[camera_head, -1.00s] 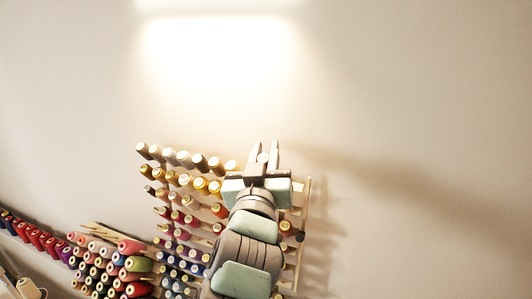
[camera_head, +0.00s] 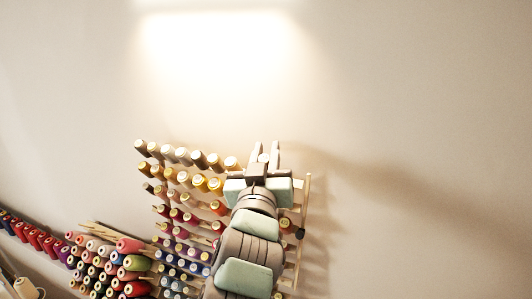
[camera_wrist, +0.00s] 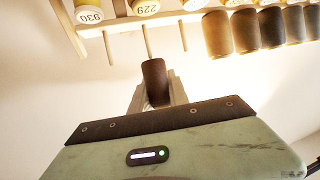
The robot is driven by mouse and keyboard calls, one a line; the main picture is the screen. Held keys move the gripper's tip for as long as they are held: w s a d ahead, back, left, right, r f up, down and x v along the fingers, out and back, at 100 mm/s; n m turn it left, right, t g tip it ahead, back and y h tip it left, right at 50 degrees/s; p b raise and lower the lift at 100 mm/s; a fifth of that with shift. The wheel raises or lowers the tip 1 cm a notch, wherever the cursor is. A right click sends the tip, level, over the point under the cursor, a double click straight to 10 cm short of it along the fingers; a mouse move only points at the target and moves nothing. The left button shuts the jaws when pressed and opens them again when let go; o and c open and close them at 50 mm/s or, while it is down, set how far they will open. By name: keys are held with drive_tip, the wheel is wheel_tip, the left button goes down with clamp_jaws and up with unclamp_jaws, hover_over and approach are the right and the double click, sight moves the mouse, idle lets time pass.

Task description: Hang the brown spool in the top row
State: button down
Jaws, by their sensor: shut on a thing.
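My gripper (camera_head: 264,152) is at the upper right of the wall rack, with its fingers pointing up in the head view. In the wrist view the gripper (camera_wrist: 157,98) is shut on the brown spool (camera_wrist: 156,80), a dark cylinder. The spool's far end lines up with a bare wooden peg (camera_wrist: 148,42) of the rack. I cannot tell whether the peg tip is inside the spool or just in front of it. In the head view the fingers and wrist largely hide the spool. The top row (camera_head: 183,155) of the rack holds several pale-topped spools left of my gripper.
Bare pegs stand on both sides, one at left (camera_wrist: 107,46) and one at right (camera_wrist: 183,36). Yellow spools (camera_wrist: 89,12) sit beyond the rail. The wall above is clear.

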drive_tip(key=shift+w+d+f+b, duration=0.2)
drive_tip(key=shift+w+f+b, duration=0.25)
drive_tip(key=shift+f, duration=0.25)
idle(0.3)
